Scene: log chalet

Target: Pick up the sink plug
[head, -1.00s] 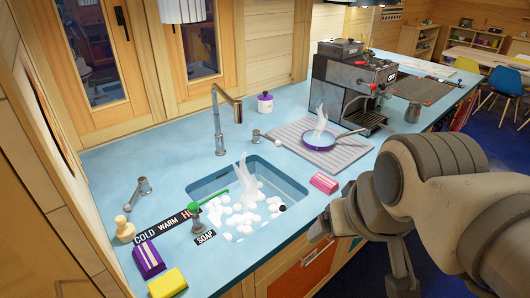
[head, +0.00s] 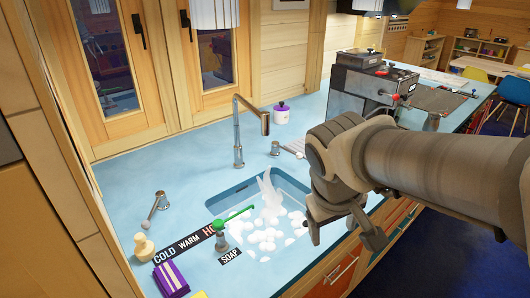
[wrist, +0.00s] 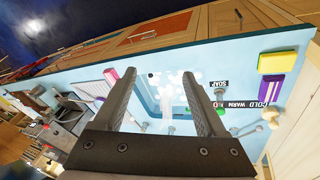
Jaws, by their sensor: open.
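The sink (head: 218,203) is set in the blue counter and holds white foam (head: 268,238), with pale steam rising. A small dark round thing (wrist: 151,76), probably the sink plug, shows at the edge of the foam in the wrist view. In the head view my arm hides it. My gripper (head: 345,236) is above the right side of the sink, pointing down. Its open, empty fingers (wrist: 159,77) frame the sink in the wrist view, with the dark thing between them and apart from both.
A tall faucet (head: 237,132) stands behind the sink. A green-handled soap dispenser (head: 221,238) and a lever (head: 156,205) stand left. A coffee machine (head: 362,85) stands right. A pink sponge (wrist: 111,75) lies beside the sink.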

